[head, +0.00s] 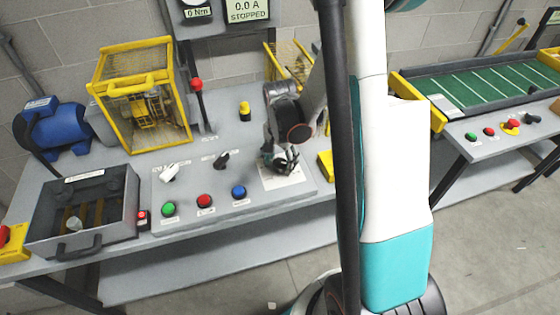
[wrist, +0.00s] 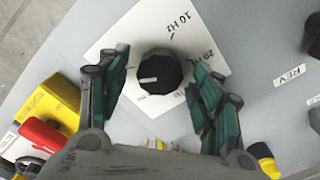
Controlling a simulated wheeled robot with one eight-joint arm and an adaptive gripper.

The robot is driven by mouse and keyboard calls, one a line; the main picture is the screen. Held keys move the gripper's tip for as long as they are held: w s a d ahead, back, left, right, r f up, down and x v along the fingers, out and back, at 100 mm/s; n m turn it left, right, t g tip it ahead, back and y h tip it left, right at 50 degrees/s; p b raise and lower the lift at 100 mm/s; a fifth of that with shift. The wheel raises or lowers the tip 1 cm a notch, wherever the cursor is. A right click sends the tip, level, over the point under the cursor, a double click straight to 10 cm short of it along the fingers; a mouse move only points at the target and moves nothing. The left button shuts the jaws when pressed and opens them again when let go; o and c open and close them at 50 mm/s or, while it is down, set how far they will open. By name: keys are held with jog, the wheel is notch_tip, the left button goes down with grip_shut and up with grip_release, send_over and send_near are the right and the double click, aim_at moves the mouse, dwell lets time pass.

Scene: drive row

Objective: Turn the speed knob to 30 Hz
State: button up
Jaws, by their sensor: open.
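The speed knob (wrist: 158,72) is black and round, with a white pointer line toward the lower left in the wrist view. It sits on a white label plate (wrist: 112,42), which also shows in the head view (head: 291,181). The marks "10 Hz" and "20 Hz" are readable above and right of the knob; other marks by the plate's lower edge are too small or covered. My gripper (wrist: 161,70) is open, its fingers on either side of the knob, with visible gaps. In the head view my gripper (head: 280,160) is over the plate and hides the knob.
A red-topped lever (head: 197,86) rises further back. The display (head: 247,10) reads "0.0 A STOPPED".

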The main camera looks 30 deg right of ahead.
jog(key=c, duration=1.1)
jog(key=shift+o, duration=0.2)
jog(key=shift+n, duration=0.3)
jog(key=n+b, duration=0.1)
jog(key=n, duration=0.2)
jog(key=shift+n, duration=0.4)
jog(key=n+b, duration=0.1)
jog(key=n, duration=0.4)
jog(key=shift+n, duration=0.3)
jog(key=n+b, duration=0.1)
jog(key=n, duration=0.6)
jog(key=n+b, duration=0.1)
jog(key=n, duration=0.5)
jog(key=shift+n, duration=0.3)
